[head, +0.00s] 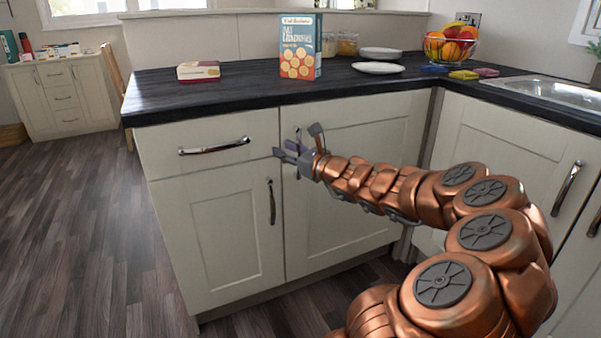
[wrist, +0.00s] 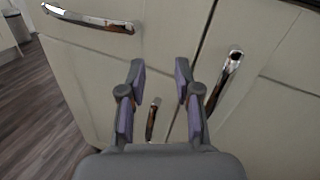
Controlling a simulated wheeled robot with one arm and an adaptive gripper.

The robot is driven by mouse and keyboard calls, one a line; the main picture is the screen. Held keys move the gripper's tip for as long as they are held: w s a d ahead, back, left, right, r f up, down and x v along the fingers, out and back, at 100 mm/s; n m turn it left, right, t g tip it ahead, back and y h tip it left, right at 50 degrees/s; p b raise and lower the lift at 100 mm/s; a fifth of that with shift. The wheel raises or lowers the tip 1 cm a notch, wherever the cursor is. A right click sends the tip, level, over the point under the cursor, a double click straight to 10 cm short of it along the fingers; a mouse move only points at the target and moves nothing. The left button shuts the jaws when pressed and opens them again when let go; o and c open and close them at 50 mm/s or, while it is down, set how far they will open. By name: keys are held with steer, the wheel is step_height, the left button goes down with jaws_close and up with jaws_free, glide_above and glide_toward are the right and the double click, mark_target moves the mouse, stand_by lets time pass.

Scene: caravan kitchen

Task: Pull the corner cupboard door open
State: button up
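The corner cupboard door (head: 345,195) is a cream panel door beside the counter's inner corner and looks shut. Its upright metal handle (head: 298,146) is near its upper left edge, partly hidden by my gripper (head: 297,143) in the head view. In the wrist view, the same handle (wrist: 226,78) is just right of my right finger, outside the gap. My gripper (wrist: 160,70) is open and empty, its fingers pointing at the cupboard front near the seam between the two doors. I see no clear contact with the handle.
Left of the door are a drawer with a bar handle (head: 214,146) and a lower door with an upright handle (head: 271,201). The dark worktop (head: 220,93) overhangs above, holding a carton (head: 300,47). Floor (head: 80,220) at left is clear.

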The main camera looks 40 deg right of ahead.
steer(key=s+d+f+m+h+b, duration=0.25)
steer(key=d+f+m, duration=0.2)
steer(key=d, duration=0.35)
steer(key=shift+h, duration=0.35)
steer(key=shift+w+d+f+b, duration=0.1)
steer(key=shift+w+d+b, duration=0.15)
steer(key=shift+w, duration=0.95)
steer(key=shift+w+d+f+b, duration=0.15)
steer(key=shift+w+d+b, duration=0.05)
steer(key=shift+w, duration=0.95)
steer(key=shift+w+d+f+b, duration=0.1)
steer(key=shift+w+d+b, duration=0.15)
steer(key=shift+w, duration=0.95)
jaws_close()
